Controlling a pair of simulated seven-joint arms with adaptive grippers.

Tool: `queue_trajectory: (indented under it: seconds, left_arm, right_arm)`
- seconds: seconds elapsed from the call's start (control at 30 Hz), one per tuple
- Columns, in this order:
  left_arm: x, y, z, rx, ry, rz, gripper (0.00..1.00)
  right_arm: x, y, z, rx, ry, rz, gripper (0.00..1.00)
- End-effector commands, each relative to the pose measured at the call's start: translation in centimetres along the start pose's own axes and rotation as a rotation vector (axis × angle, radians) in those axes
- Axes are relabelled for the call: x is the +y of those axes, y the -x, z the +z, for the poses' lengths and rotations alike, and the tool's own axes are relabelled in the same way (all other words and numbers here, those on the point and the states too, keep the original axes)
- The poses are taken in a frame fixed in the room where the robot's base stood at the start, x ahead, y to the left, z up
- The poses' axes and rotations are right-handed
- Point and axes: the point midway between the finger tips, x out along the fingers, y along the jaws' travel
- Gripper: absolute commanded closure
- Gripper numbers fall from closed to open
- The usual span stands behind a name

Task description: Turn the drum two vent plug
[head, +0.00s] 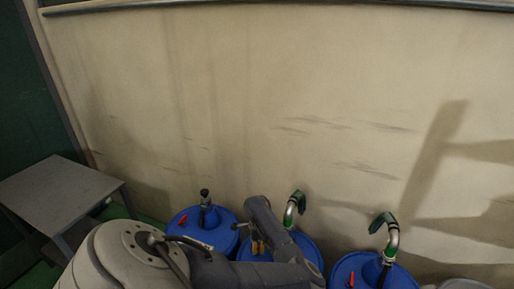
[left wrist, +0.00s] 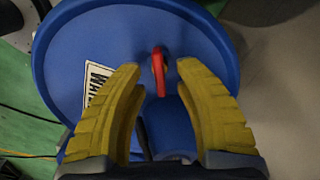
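The middle blue drum (head: 307,248) stands in a row of three against the wall, partly covered by my left arm. Its blue lid (left wrist: 105,40) fills much of the left wrist view, and the red vent plug (left wrist: 158,80) stands up from it. My left gripper (head: 258,246) is over this drum and hides the plug in the head view. In the left wrist view its two yellow fingers (left wrist: 158,66) are spread, one on each side of the plug, with visible gaps. I cannot tell how far above the lid the fingertips are. My right gripper is not in view.
Another blue drum (head: 185,222) with a red plug and a black fitting stands left; a third (head: 345,268) with a curved metal pipe stands right. A curved pipe (head: 293,208) rises behind my gripper. A grey table (head: 60,190) is at far left. The wall is close behind.

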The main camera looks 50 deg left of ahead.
Motion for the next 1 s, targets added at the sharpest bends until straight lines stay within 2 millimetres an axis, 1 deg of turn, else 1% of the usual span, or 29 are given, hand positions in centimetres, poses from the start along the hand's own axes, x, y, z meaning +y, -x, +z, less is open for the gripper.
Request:
queue_trajectory:
  seconds: [0.03,0.3,0.5,0.7,1.0]
  left_arm:
    - [-0.1,0.8,0.0,0.000,0.003,-0.003,0.67]
    - [0.0,5.6,-0.1,0.001,0.002,-0.002,0.67]
    - [0.0,8.5,0.0,0.001,0.003,-0.002,0.67]
    - [0.1,10.1,0.0,0.001,0.002,0.001,0.67]
    - [0.1,10.7,0.0,0.000,0.000,0.001,0.67]
  right_arm:
    - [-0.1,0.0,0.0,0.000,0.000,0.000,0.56]
    - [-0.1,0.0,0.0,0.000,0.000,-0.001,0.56]
    - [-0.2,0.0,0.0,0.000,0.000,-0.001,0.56]
    - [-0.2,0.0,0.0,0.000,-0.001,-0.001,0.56]
    - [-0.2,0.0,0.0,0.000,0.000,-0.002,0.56]
